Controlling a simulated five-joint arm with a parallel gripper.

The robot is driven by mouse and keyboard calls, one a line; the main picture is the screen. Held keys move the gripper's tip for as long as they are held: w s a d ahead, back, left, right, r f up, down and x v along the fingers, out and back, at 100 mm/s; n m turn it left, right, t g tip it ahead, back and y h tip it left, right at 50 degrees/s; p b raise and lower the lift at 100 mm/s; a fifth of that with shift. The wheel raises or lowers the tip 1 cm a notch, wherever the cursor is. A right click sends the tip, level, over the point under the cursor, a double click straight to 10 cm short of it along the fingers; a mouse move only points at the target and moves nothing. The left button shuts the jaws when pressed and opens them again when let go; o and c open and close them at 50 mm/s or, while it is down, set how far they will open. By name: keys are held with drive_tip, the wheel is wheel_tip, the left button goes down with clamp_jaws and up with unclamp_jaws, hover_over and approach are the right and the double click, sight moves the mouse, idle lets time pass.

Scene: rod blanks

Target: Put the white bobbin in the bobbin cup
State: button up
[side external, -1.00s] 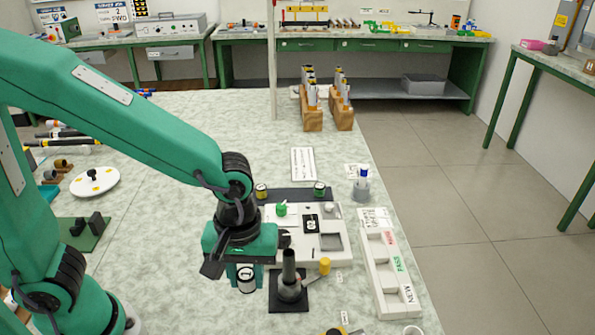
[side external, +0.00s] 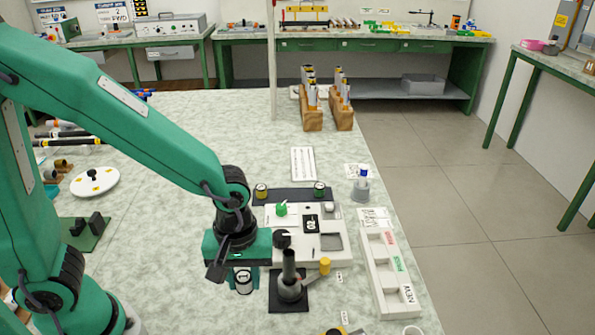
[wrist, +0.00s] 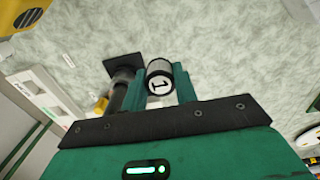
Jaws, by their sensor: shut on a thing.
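The white bobbin (side external: 243,281), a short cylinder with dark rims and a "1" on it, sits between the jaws of my gripper (side external: 241,271). In the wrist view the bobbin (wrist: 159,80) is tilted, with its "1" facing the camera, and my gripper's teal fingers (wrist: 161,86) close on both sides of it. I cannot tell whether it touches the table. A dark grey upright tube on a wide base (side external: 289,287) stands on a black square plate just right of it; it also shows in the wrist view (wrist: 124,78). I cannot tell which thing is the bobbin cup.
A white panel (side external: 300,256) with a green knob lies behind the tube. A yellow knob (side external: 325,266) stands beside it. A dark strip (side external: 290,194) holds a yellow and a green bobbin. A white tray (side external: 379,262) lies at right.

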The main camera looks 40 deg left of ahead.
drive_tip(key=w+a+f, duration=0.4)
drive_tip(key=w+a, duration=0.1)
drive_tip(key=shift+w+f, duration=0.15)
drive_tip(key=shift+w, duration=0.05)
drive_tip(key=shift+f, duration=2.05)
drive_tip(key=shift+f, duration=0.15)
drive_tip(key=o, duration=0.7)
drive_tip(key=shift+r, duration=6.2)
